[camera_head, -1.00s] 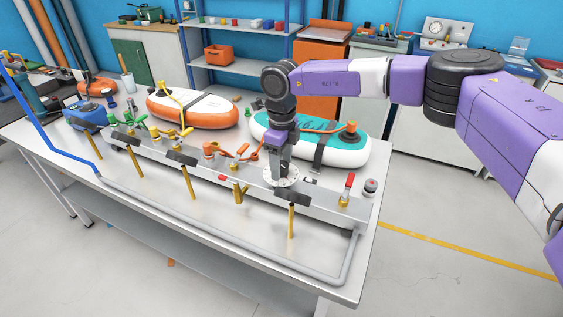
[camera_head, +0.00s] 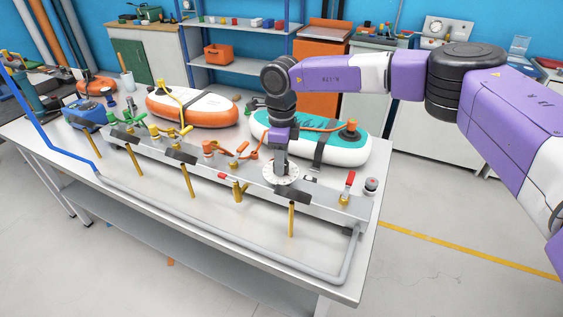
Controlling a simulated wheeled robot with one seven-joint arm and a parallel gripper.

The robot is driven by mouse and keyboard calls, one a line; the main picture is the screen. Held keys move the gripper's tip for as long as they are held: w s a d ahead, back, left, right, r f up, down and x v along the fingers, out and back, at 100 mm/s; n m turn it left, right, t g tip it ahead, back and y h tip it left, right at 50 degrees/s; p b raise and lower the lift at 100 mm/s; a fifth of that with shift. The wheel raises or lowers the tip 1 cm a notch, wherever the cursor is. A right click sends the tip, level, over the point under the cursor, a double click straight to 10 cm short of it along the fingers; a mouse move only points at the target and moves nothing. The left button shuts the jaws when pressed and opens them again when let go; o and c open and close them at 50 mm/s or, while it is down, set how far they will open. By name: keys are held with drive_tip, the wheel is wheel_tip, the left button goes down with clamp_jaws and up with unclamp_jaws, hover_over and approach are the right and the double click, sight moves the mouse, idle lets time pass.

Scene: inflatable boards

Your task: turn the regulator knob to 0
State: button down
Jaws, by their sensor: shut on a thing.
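The regulator shows as a round white dial (camera_head: 283,178) with marks around its rim, on the right part of the grey manifold bar. My gripper (camera_head: 281,168) points straight down over the middle of this dial and is shut on the regulator knob. The knob itself is hidden by the gripper, and its pointer and the dial numbers are too small or covered to read.
A teal-and-white board (camera_head: 345,148) lies close behind; an orange-and-white board (camera_head: 190,108) lies further left.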

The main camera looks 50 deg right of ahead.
drive_tip(key=n+b, duration=0.1)
drive_tip(key=n, duration=0.5)
drive_tip(key=shift+w, duration=0.1)
drive_tip(key=n+b, duration=0.1)
drive_tip(key=n, duration=0.4)
drive_tip(key=shift+r+n, duration=0.1)
drive_tip(key=shift+n, duration=0.3)
drive_tip(key=c, duration=0.8)
unclamp_jaws()
drive_tip(key=shift+c, duration=0.2)
wheel_tip(320, 180, up, 8)
drive_tip(key=shift+f+b, duration=0.15)
drive_tip(key=shift+b, duration=0.3)
